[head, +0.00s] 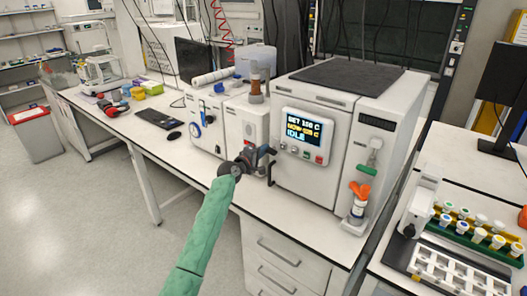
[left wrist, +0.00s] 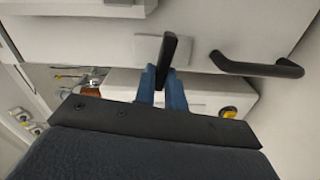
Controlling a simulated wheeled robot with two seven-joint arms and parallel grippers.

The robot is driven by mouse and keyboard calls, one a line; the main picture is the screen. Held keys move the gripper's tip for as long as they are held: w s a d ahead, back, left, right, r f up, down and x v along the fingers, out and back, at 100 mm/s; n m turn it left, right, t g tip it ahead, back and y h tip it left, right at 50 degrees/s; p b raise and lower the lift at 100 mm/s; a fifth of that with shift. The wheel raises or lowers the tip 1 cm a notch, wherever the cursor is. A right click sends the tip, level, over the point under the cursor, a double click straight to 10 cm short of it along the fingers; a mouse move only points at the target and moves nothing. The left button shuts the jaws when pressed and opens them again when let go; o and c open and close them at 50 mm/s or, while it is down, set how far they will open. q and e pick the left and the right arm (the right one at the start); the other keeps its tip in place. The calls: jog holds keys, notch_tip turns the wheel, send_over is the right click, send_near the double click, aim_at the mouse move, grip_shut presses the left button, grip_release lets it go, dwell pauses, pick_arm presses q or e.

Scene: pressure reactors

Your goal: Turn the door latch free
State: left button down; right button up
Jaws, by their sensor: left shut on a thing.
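The white reactor (head: 345,115) stands on the bench, with its screen (head: 304,126) lit and reading IDLE. My left gripper (head: 264,156) is at the lower left of the reactor's front. In the left wrist view its blue fingers (left wrist: 162,88) are shut on a short black latch lever (left wrist: 167,55), whose end sticks out beyond them. A black bar handle (left wrist: 262,67) is on the white front to the right of the fingers in that view. In the head view the gripper hides most of the latch. My right gripper is in neither view.
A smaller white unit (head: 247,125) stands directly left of the reactor. An orange-topped bottle (head: 358,205) is at the reactor's right side. A rack of vials (head: 470,237) is on the right table. Drawers (head: 283,255) are below the bench edge.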

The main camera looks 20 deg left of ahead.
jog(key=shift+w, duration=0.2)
